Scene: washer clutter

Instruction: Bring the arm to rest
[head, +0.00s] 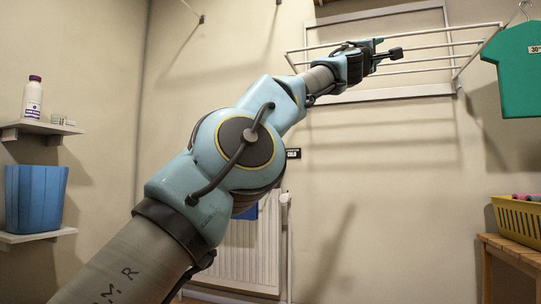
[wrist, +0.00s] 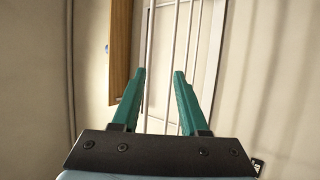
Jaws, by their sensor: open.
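My arm reaches up and to the right across the head view, and my gripper (head: 388,48) is at its end, high up in front of the wall rack. In the wrist view my gripper (wrist: 158,75) shows two green fingers standing apart with nothing between them. The gripper is open and empty. The white bars of the drying rack (head: 430,45) are behind the gripper in the head view. The bars of the rack (wrist: 172,35) also show beyond the fingertips in the wrist view. I cannot tell how far the fingers are from the bars.
A green shirt (head: 520,75) hangs at the right. A yellow basket (head: 520,217) stands on a wooden bench (head: 510,250). At the left, shelves hold a white bottle (head: 32,98) and a blue bin (head: 35,200). A white radiator (head: 250,255) is low behind my arm.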

